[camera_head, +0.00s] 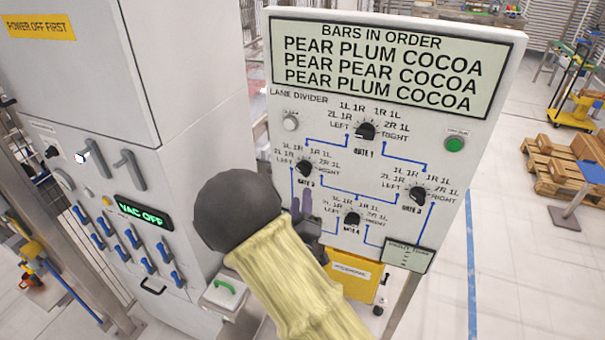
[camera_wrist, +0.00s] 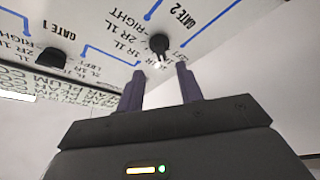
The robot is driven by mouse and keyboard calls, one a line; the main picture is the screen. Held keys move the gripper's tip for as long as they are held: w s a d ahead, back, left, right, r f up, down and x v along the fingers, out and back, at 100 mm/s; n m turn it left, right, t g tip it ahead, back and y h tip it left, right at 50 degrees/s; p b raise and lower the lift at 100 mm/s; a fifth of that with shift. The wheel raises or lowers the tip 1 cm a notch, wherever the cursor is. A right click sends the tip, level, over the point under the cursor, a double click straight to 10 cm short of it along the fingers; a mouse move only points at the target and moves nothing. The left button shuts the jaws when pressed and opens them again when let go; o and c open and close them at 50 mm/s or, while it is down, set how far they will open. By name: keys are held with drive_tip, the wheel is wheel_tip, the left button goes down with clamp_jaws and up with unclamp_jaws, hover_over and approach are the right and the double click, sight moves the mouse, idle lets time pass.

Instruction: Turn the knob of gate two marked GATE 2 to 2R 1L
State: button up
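The white panel (camera_head: 480,150) carries the gate knobs. The black gate two knob (camera_head: 305,167) is on its left side, under gate one. The GATE 2 label reads clearly in the wrist view, with the same knob (camera_wrist: 159,43) beside it. A light mark shows on the knob's lower edge there; which position it points to I cannot tell. My gripper (camera_wrist: 160,70) is open, its two purple fingers apart and nothing between them. The knob appears just beyond the fingertips, roughly between their lines. In the head view my gripper (camera_head: 301,203) is just below the knob, and my arm hides part of the panel's lower left.
The gate one knob (camera_head: 365,131), right-hand knob (camera_head: 417,194) and gate four knob (camera_head: 352,219) are close by. A green button (camera_head: 455,144) is at the right edge. A grey cabinet (camera_head: 190,80) reading VAC OFF stands left. A yellow bin (camera_head: 352,277) is below.

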sight(303, 174)
drive_tip(key=p+x, duration=0.3)
drive_tip(key=x, duration=0.5)
drive_tip(key=shift+s, duration=0.1)
drive_tip(key=shift+c, duration=0.5)
drive_tip(key=shift+f, duration=0.1)
clamp_jaws()
